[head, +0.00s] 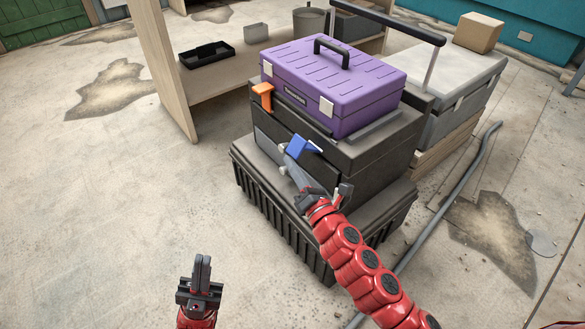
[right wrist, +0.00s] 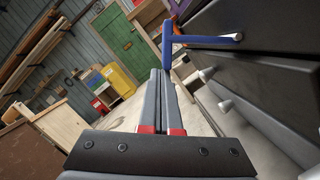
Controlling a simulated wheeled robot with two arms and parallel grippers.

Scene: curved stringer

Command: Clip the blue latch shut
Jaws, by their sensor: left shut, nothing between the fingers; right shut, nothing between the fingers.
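The blue latch (head: 304,146) is on the front of the black case (head: 345,150) under the purple toolbox. In the right wrist view the blue latch (right wrist: 205,40) sticks out from the dark face, with a bent end piece. My right gripper (head: 289,161) is shut and empty, its fingertips just below and left of the latch. In the right wrist view my right gripper (right wrist: 160,75) points just under the latch's outer end; I cannot tell whether they touch. My left gripper (head: 202,262) is shut and empty, low over the floor, away from the case.
An orange latch (head: 263,96) is on the same case, further left. The purple toolbox (head: 335,85) sits on top. A ribbed black base box (head: 290,225) is below. A grey hose (head: 455,185) lies right. A wooden shelf (head: 165,70) stands behind left. The left floor is clear.

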